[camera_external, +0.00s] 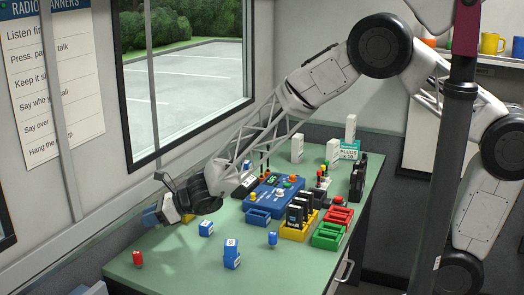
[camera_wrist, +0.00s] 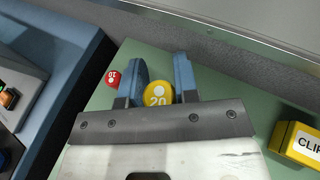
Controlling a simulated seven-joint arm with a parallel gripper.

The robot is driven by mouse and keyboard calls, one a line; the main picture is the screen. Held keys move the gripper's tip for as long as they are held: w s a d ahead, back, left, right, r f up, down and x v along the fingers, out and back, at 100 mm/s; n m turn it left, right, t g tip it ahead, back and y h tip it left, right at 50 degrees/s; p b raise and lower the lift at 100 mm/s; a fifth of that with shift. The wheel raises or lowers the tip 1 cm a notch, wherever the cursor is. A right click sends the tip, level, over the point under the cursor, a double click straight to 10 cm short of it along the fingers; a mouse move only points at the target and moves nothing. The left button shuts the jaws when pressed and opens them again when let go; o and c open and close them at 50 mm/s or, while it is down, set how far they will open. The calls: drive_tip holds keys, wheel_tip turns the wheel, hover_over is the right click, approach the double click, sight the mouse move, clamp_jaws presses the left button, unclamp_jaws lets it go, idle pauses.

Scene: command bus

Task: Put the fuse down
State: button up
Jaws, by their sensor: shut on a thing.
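My gripper (camera_external: 163,211) is over the left end of the green table, near the window wall. In the wrist view its two blue fingers (camera_wrist: 159,66) are closed around a yellow fuse (camera_wrist: 157,95) with "20" on its round end. In the external view I cannot make out this fuse. A red fuse (camera_external: 138,258) marked "10" stands on the table, apart from the gripper; it also shows left of the fingers in the wrist view (camera_wrist: 113,78). A blue fuse (camera_external: 272,239) stands near the table's front edge. I cannot tell how high the held fuse is above the table.
A yellow clip box (camera_wrist: 300,143) is right of the gripper. Blue boxes (camera_external: 232,254) stand on the table (camera_external: 185,270). Farther right are a blue device (camera_external: 265,196), a yellow holder (camera_external: 291,233), and green (camera_external: 328,237) and red trays (camera_external: 340,215). Bare table lies around the red fuse.

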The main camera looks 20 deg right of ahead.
drive_tip(key=shift+f, duration=1.9)
drive_tip(key=shift+f, duration=1.85)
drive_tip(key=shift+f, duration=0.2)
drive_tip(key=o, duration=0.9)
drive_tip(key=shift+r, duration=0.2)
drive_tip(key=shift+s+d+r, duration=0.1)
drive_tip(key=shift+d+r, duration=0.2)
drive_tip(key=shift+d, duration=0.3)
drive_tip(key=shift+v, duration=5.35)
